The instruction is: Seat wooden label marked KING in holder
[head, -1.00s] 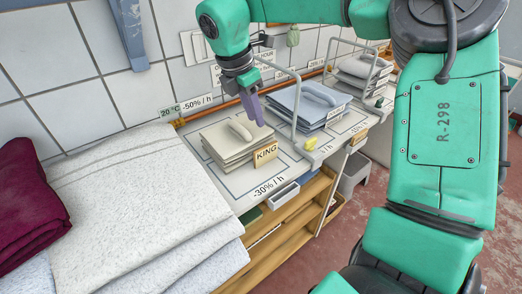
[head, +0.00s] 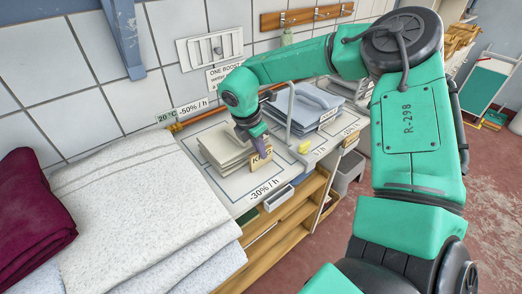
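The wooden label marked KING (head: 263,160) stands at the front right corner of a cream folded linen stack (head: 222,148) on the white counter. I cannot make out a holder under the label. My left gripper is not in view.
A blue-grey stack (head: 303,108) with its own label stands behind to the right, beside a grey wire frame. Thick white linen (head: 140,210) and maroon cloth (head: 32,205) fill the left.

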